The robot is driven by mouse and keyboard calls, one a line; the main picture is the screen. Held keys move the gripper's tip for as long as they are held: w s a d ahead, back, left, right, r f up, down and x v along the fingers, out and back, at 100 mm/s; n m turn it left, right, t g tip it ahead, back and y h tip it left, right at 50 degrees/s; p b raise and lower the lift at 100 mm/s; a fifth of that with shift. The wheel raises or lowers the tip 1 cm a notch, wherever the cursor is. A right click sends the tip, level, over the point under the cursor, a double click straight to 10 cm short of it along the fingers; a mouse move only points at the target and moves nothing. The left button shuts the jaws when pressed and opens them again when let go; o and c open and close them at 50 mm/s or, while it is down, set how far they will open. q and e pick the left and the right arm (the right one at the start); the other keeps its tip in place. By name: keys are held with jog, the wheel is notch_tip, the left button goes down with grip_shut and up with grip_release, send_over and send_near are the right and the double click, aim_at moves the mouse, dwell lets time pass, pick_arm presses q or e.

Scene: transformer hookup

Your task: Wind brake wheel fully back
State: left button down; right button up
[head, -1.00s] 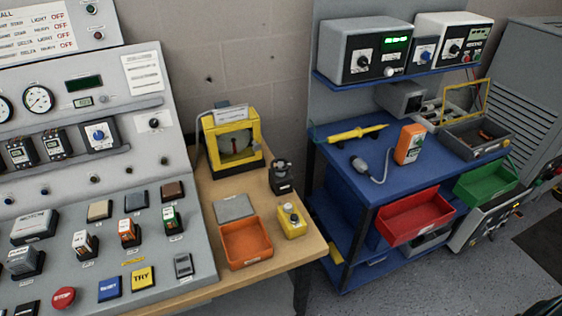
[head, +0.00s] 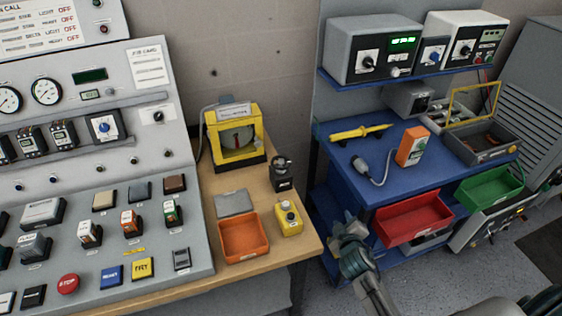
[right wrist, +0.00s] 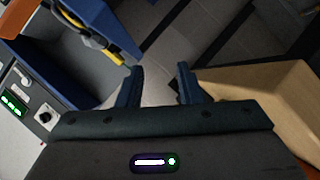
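A yellow-framed box (head: 236,138) with a pale round face stands at the back of the wooden bench. A small black device (head: 282,174) with a round ring-like top stands to its right. I cannot tell for sure which part is the brake wheel. My right gripper (head: 348,228) is low in front of the blue bench, right of the wooden bench's corner, apart from both. In the right wrist view its two fingers (right wrist: 158,84) are spread with nothing between them. My left gripper is not in view.
A sloped control panel (head: 120,215) stands at left. A red bin (head: 412,220) and a green bin (head: 488,189) front the blue bench (head: 350,154).

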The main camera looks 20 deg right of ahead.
jog(key=w+a+r+n+t+y, duration=0.2)
jog(key=w+r+n+t+y, duration=0.25)
jog(key=w, duration=0.45)
jog(key=n+y, duration=0.6)
jog(key=n, duration=0.5)
send_near(275, 157)
jog(key=x, duration=0.7)
jog(key=shift+w+d+f, duration=0.1)
jog(key=shift+f, duration=0.2)
jog(key=shift+c, duration=0.4)
grip_shut()
